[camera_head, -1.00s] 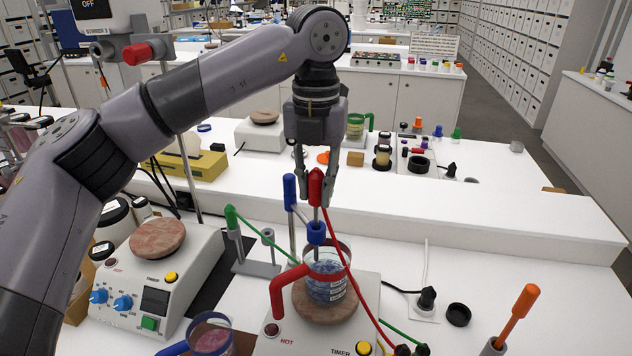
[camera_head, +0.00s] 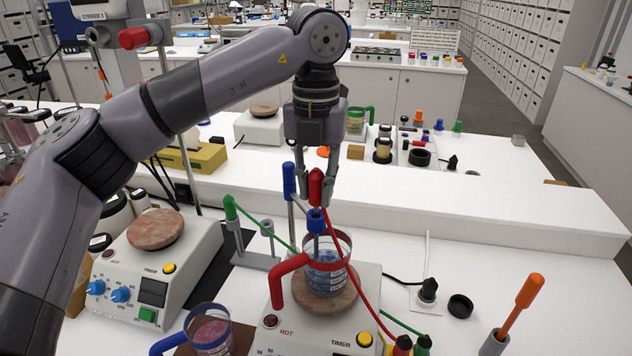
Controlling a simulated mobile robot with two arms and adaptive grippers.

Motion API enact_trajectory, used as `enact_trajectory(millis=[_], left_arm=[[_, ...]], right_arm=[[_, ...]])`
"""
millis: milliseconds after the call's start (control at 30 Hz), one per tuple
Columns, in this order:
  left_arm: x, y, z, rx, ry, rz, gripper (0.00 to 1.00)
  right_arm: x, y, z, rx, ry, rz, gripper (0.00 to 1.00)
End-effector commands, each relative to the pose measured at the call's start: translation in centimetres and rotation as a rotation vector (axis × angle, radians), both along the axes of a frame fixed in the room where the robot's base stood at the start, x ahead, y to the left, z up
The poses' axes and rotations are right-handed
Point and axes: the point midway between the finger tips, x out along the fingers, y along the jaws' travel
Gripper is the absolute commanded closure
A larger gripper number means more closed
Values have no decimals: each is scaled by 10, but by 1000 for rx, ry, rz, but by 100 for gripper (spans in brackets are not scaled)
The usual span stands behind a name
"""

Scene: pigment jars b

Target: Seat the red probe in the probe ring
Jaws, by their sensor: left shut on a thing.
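My left gripper (camera_head: 315,200) is shut on the red handle of the red probe (camera_head: 315,186) and holds it upright. The blue probe ring (camera_head: 316,220), on an arm from a blue-topped post (camera_head: 289,182), is just below the handle. The grey probe shaft lines up with the ring and seems to pass into it; a small gap shows between handle and ring. Below is a glass beaker (camera_head: 326,278) with a red band and handle and blue contents, on the hot plate's round top (camera_head: 340,306). My right gripper is not in view.
The probe's red cable (camera_head: 352,265) runs down to plugs at the lower right. A green probe (camera_head: 230,207) with a green cable stands left of the post. Another hot plate (camera_head: 185,255) and a blue-handled beaker (camera_head: 210,335) are left. An orange-handled tool (camera_head: 521,302) stands right.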

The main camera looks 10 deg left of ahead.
Motion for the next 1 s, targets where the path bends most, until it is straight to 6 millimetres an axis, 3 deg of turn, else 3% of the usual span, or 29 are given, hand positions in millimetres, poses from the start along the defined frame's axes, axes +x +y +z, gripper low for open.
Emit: enact_trajectory(millis=[867, 900, 1000], left_arm=[[0, 0, -23, 0, 0, 1, 100], [0, 0, -22, 0, -1, 1, 78], [0, 0, -22, 0, -1, 1, 71]], right_arm=[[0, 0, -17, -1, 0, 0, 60], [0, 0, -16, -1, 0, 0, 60], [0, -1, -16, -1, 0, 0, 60]])
